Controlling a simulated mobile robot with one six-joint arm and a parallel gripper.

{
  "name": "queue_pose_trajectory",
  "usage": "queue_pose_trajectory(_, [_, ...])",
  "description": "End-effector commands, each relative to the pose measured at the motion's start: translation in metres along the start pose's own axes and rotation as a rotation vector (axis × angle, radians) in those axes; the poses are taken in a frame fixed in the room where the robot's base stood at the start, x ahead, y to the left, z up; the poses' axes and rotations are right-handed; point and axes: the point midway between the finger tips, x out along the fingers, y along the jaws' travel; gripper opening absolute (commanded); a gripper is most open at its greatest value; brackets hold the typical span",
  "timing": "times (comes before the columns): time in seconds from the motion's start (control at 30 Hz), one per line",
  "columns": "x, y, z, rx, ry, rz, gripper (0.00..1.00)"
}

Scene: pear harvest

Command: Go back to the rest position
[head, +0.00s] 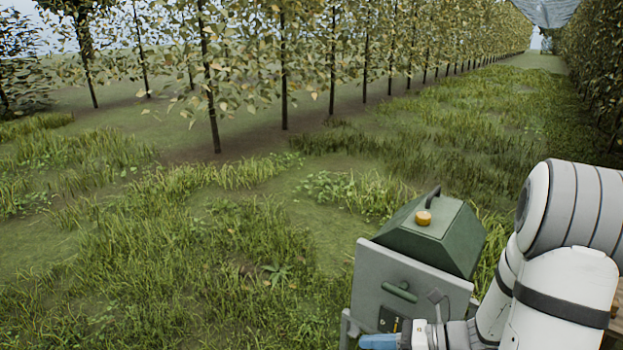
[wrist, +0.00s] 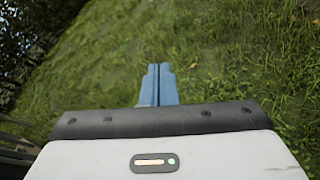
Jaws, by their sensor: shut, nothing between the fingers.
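My gripper (wrist: 158,84) shows in the wrist view with its two blue fingers together, pointing away over grass. Nothing shows between the fingers. In the head view, a blue part of my gripper (head: 380,341) shows at the bottom edge, low in front of the green and grey box-shaped unit. The white links of my arm fill the lower right of the head view, with the arm folded.
A green housing (head: 430,232) with an orange knob (head: 424,218) stands beside my arm. Rows of trees (head: 284,75) run into the distance, and a dense hedge-like row (head: 597,60) stands at the right. Open grass (head: 200,260) lies at the left.

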Motion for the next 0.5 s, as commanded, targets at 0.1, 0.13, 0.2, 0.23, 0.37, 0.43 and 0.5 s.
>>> queue_pose_trajectory(0.1, [0.000,0.055,0.029,-0.291,0.216,0.102,0.00])
queue_pose_trajectory(0.13, [-0.002,0.066,0.032,-0.365,0.269,0.129,0.00])
queue_pose_trajectory(0.2, [-0.007,0.089,0.040,-0.541,0.390,0.192,0.00])
queue_pose_trajectory(0.23, [-0.010,0.098,0.043,-0.618,0.442,0.219,0.00])
queue_pose_trajectory(0.37, [-0.029,0.132,0.059,-0.953,0.658,0.343,0.00])
queue_pose_trajectory(0.43, [-0.041,0.146,0.071,-1.135,0.771,0.409,0.00])
queue_pose_trajectory(0.5, [-0.055,0.157,0.085,-1.317,0.884,0.479,0.00])
